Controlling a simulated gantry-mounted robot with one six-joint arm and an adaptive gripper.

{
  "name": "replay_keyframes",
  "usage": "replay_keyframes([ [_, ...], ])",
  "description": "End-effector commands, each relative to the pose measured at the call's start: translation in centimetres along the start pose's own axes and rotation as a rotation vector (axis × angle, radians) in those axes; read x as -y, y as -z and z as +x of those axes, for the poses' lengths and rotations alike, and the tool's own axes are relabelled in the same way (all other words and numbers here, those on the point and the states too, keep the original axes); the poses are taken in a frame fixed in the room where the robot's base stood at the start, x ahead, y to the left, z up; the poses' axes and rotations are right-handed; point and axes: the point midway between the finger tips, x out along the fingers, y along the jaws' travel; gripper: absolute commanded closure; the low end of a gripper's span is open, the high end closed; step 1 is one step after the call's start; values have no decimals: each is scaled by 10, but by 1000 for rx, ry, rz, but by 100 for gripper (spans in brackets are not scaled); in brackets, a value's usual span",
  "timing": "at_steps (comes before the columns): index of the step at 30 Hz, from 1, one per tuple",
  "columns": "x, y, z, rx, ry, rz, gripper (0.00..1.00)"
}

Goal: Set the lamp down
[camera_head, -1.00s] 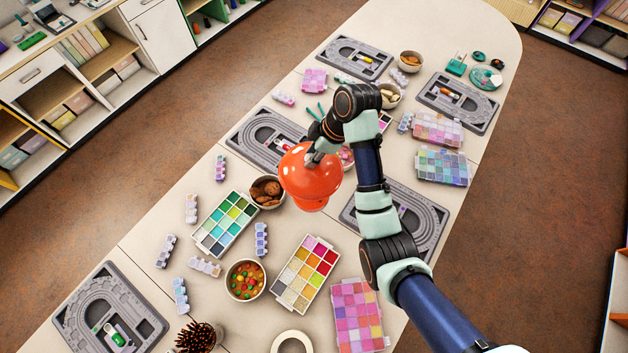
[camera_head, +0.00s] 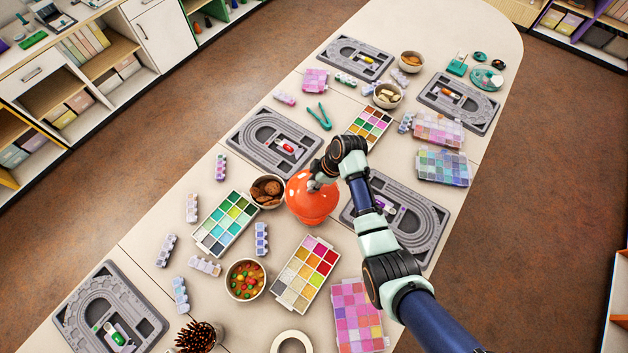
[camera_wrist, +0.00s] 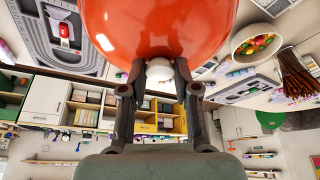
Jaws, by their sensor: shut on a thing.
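The lamp (camera_head: 311,203) is a glossy orange-red rounded shape near the middle of the table, right of the bowl of cookies. My gripper (camera_head: 316,184) is at its upper side and shut on it. In the wrist view the lamp (camera_wrist: 165,28) fills the top, and the fingers of my gripper (camera_wrist: 160,88) close around a small white part (camera_wrist: 159,68) below it. The lamp's underside is hidden in the head view, so I cannot tell whether it touches the table.
The bowl of cookies (camera_head: 267,191) is close at the lamp's left. A grey bead board (camera_head: 432,222) lies at the right, partly under my arm. A bead tray (camera_head: 304,275) lies in front. A candy bowl (camera_head: 245,280) stands front left. Bare table (camera_head: 285,232) shows between them.

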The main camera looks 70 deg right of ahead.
Motion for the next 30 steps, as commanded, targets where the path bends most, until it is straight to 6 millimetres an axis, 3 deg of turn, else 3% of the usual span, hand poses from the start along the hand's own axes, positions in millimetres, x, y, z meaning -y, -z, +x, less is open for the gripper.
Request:
replay_keyframes([
  [9, -1, 0, 2, -2, -3, -1, 100],
  [10, 0, 0, 2, 0, -1, 0, 65],
  [14, 0, 0, 1, 0, -1, 0, 45],
  [24, -1, 1, -4, -1, -2, 0, 45],
  [30, -2, 1, -43, -2, -6, 1, 45],
])
